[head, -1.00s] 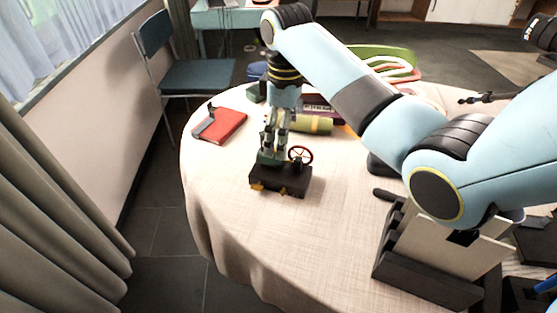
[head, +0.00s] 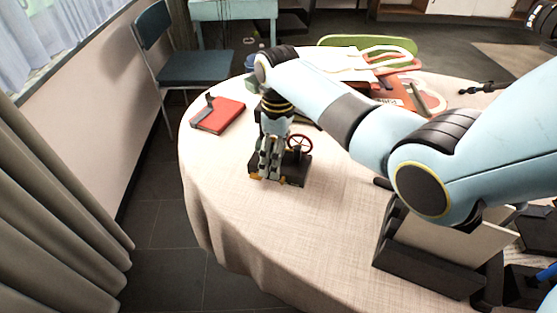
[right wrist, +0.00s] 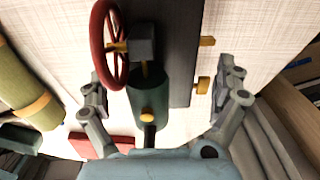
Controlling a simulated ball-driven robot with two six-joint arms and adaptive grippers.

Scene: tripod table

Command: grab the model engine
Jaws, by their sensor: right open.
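The model engine (head: 297,171) stands upright on the round table. It has a black base, a red flywheel and small brass fittings. In the right wrist view its green cylinder (right wrist: 147,98) and red wheel show large, below and between the fingers. My right gripper (head: 268,174) points down over the left part of the engine and hides some of it. In the right wrist view my right gripper (right wrist: 160,78) is open, one finger on each side of the engine, with gaps visible; it does not grasp it. My left gripper is not in view.
A red notebook (head: 219,116) with a dark strap lies behind left. An olive roll (right wrist: 24,88) with tan bands shows in the right wrist view. A dark stand with a pale panel (head: 446,232) stands at front right. The cloth in front of the engine is clear.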

